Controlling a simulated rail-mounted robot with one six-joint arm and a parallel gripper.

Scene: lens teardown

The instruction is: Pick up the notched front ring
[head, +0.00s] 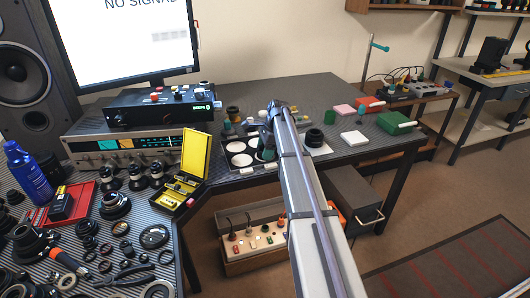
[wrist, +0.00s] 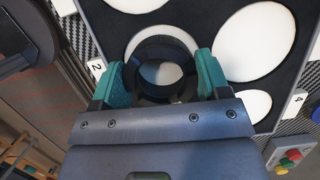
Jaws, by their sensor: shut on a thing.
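A dark ring (wrist: 168,50), which I take to be the notched front ring, sits between the green fingertips of my gripper (wrist: 165,76) in the wrist view. The fingers press on its left and right sides. No notch can be made out. The ring is over a white round pad near the label 2 of a black tray (wrist: 203,35); I cannot tell whether it touches the pad. In the head view my gripper (head: 268,146) is at the tray (head: 227,170) on the far bench, and my arm hides part of it.
Another black ring-shaped part (head: 315,138) stands right of my arm. A yellow case (head: 195,157) is open left of the tray. A button box (wrist: 287,157) shows at the wrist view's lower right.

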